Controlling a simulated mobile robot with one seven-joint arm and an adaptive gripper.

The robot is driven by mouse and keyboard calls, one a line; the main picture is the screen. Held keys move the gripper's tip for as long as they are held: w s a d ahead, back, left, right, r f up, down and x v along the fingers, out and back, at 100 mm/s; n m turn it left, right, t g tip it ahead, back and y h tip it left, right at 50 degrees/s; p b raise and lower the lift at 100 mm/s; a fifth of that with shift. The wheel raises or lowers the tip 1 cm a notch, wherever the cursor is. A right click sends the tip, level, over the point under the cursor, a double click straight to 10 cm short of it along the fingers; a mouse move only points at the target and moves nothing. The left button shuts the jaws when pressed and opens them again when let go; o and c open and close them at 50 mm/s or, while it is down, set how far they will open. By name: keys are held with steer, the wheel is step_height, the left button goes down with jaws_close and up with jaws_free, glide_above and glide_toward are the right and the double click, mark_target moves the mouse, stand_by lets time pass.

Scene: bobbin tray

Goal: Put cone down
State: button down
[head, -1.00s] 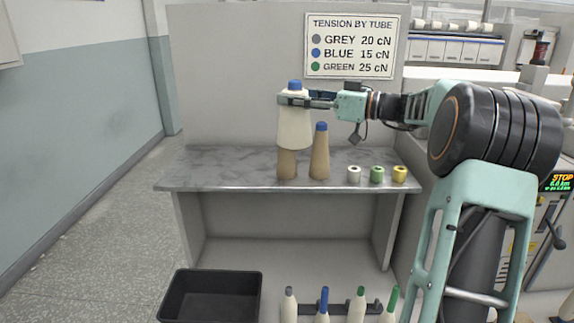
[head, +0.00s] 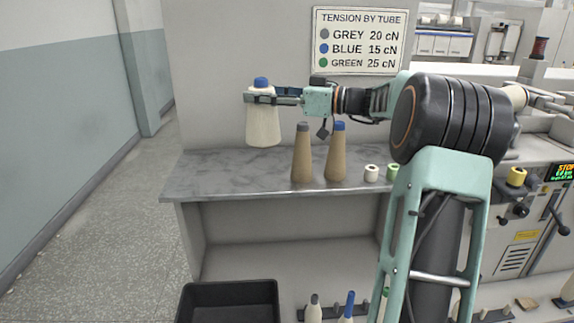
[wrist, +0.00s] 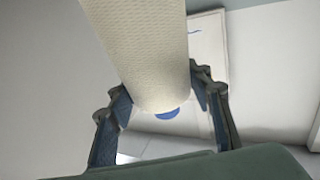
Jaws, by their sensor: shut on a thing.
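My gripper (head: 262,98) is shut on a cream yarn cone (head: 262,127) with a blue tube tip (head: 261,82). It grips the cone near its top and holds it upright above the left part of the grey marble-look table (head: 222,174). The cone's base is clear of the table top. In the wrist view, the cone (wrist: 150,55) fills the upper middle between the two fingers, with a bit of blue at its end.
Two bare brown tubes, one grey-tipped (head: 302,155) and one blue-tipped (head: 337,153), stand right of the cone. A black bin (head: 230,300) is on the floor. The table's left part is clear.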

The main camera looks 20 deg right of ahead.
mark_target(251, 141)
steer(key=w+a+f+b, duration=0.2)
steer(key=w+a+f, duration=0.7)
steer(key=a+f, duration=0.3)
steer(key=shift+f, duration=0.5)
steer(key=c, duration=1)
jaws_free()
steer(key=shift+d, duration=0.1)
steer(key=v, duration=1.2)
